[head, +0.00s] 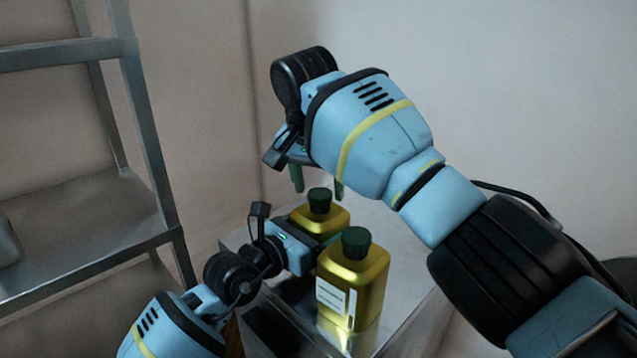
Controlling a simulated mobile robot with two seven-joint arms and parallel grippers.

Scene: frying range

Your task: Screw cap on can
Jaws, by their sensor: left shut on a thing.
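Two gold-yellow cans with dark green caps stand on a metal surface. The rear can (335,218) has its cap (320,200) sitting on top; how tightly it sits cannot be told. The front can (352,285) has a white label and a green cap (356,242). My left gripper (318,248) comes in low from the left, shut on the rear can's body; its fingertips are partly hidden behind the front can. My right gripper (318,186) points down above the rear can, its two green fingers apart, one to each side of the cap and slightly above it.
The metal table (405,300) is small, with some bare top to the right of the front can. A grey metal shelf rack (95,225) stands at the left. A plain wall is behind. The front can stands close to my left gripper.

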